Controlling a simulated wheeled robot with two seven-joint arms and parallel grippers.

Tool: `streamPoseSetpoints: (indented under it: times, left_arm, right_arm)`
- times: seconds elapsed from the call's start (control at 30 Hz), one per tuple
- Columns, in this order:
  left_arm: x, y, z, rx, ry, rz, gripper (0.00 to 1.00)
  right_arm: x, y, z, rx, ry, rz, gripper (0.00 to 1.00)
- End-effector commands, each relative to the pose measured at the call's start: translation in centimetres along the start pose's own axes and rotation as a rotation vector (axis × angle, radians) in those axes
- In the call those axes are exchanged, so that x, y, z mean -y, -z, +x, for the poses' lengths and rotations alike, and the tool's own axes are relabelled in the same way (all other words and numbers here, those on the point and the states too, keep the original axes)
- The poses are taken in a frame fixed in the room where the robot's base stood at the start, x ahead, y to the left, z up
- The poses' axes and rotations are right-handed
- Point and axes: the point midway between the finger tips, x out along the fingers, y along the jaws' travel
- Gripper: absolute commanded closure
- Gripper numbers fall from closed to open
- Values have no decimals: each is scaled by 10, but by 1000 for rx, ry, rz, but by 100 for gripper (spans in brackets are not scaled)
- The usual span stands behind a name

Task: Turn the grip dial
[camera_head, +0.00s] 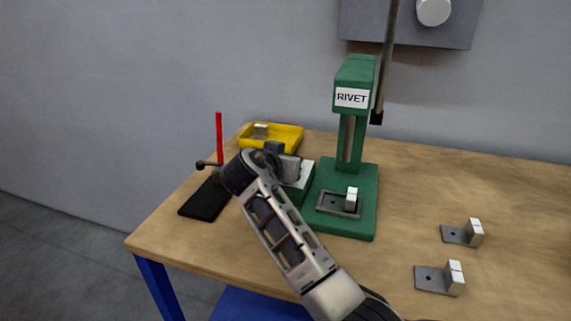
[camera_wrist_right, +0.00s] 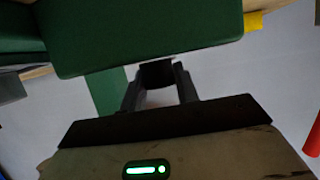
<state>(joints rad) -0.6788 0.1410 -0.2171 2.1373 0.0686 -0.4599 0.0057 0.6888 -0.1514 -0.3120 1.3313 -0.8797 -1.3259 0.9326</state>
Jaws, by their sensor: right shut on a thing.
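A green rivet press (camera_head: 357,90) with a "RIVET" label stands on the table, with a bracket seated in the fixture (camera_head: 334,204) on its base. A smaller green block (camera_head: 301,187) stands at its left, partly hidden by my right arm; it looms large in the right wrist view (camera_wrist_right: 150,35). My right gripper (camera_wrist_right: 160,82) is shut on a dark round knob (camera_wrist_right: 157,72), likely the grip dial, beside the green block. In the head view my wrist hides most of this contact, and the dial's markings cannot be seen. My left gripper is out of view.
A yellow tray (camera_head: 288,146) holding a bracket stands behind my wrist. A black base (camera_head: 205,202) with a red upright rod (camera_head: 219,138) is at the left. Two loose brackets (camera_head: 460,236) (camera_head: 436,279) lie at the right. The table between press and brackets is clear.

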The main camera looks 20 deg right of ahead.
Motion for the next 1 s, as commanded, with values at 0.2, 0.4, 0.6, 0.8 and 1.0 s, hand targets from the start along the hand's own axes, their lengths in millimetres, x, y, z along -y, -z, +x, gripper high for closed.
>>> streamPoseSetpoints:
  times: [0.2,0.4,0.6,0.8,1.0]
  left_arm:
    - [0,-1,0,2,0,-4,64]
    - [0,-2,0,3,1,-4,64]
    - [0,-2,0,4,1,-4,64]
    - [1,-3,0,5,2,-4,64]
    - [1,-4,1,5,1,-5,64]
  right_arm:
    - [0,-1,0,2,-9,1,92]
    - [0,-1,0,2,-8,1,92]
    - [0,0,0,1,-7,1,48]
    - [0,0,-1,1,-6,2,48]
    - [1,-1,-24,1,-2,5,48]
